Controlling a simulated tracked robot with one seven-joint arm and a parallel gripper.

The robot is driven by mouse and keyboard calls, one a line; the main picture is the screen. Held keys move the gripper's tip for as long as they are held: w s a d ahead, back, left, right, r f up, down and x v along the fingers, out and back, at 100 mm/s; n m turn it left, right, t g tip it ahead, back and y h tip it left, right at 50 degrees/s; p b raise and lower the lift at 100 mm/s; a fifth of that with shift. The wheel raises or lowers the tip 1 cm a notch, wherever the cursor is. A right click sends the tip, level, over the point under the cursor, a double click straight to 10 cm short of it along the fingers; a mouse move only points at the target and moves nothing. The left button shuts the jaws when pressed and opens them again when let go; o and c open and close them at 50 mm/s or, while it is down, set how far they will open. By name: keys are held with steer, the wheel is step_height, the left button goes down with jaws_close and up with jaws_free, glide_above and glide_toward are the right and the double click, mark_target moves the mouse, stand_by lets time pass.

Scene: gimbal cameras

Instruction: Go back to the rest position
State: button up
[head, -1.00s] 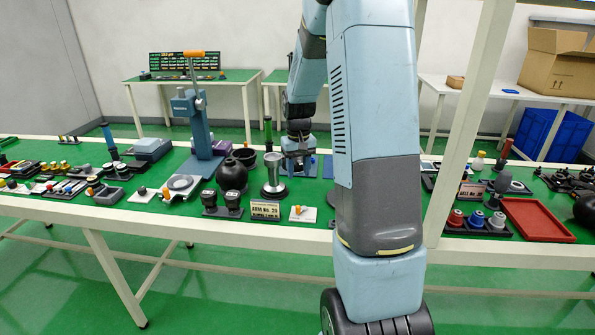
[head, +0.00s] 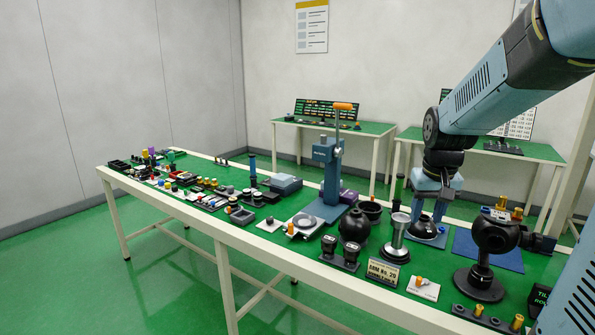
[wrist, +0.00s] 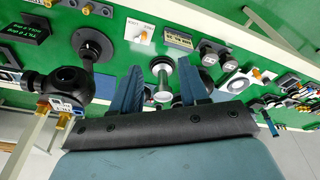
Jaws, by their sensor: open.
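My gripper (head: 428,212) hangs over the right part of the green-topped bench in the head view, below my bent arm. In the wrist view my gripper (wrist: 160,68) shows two blue fingers spread apart with nothing held between them. A silver flanged cylinder (head: 395,238) stands on the bench just left of my gripper in the head view. The same cylinder (wrist: 162,82) shows beyond the gap between the fingers in the wrist view. I cannot tell exactly how high the fingertips are above the bench.
A black round-bodied fixture on a stand (head: 490,245) is close on the right. A black sphere (head: 354,226), a sign plate (head: 383,272) and a blue press with an orange handle (head: 330,165) are to the left. Many small parts line the bench. Green floor in front is clear.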

steer(key=s+a+r+t, duration=0.1)
steer(key=s+a+r, duration=0.2)
steer(key=s, duration=0.5)
steer(key=s+a+r+n+t, duration=0.1)
steer(key=s+a+r+t, duration=0.1)
steer(key=s, duration=0.7)
steer(key=shift+s+a+r, duration=0.25)
steer(key=shift+a+r, duration=0.3)
steer(key=shift+r, duration=0.2)
stand_by(2.2)
